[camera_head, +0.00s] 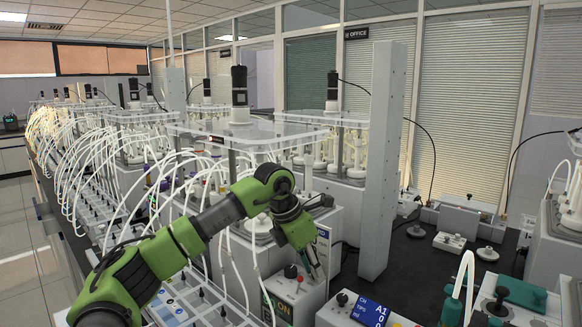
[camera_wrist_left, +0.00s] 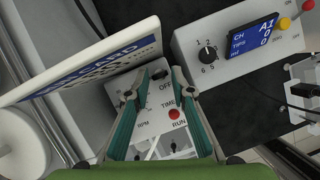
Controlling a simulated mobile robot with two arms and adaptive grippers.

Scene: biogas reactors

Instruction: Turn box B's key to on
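A light grey control box (camera_head: 306,289) stands at the bench's front edge in the head view, with a red button and a dark knob on top. A green label on its front shows "ON". The box top (camera_wrist_left: 143,132) fills the middle of the left wrist view, with "OFF", "TIME", "RPM" and "RUN" markings, a red button (camera_wrist_left: 174,114) and a black knob (camera_wrist_left: 160,75). I cannot read a letter B or identify a key for certain. My left gripper (camera_head: 318,275) is just above this box. In the wrist view its teal-padded fingers (camera_wrist_left: 159,92) are apart, with nothing visibly held.
A second box (camera_head: 362,312) with a blue "A1" display stands to the right. A white board (camera_wrist_left: 85,62) is close to the left finger in the wrist view. A tall grey post (camera_head: 384,160) rises behind the gripper. White tubes crowd the left.

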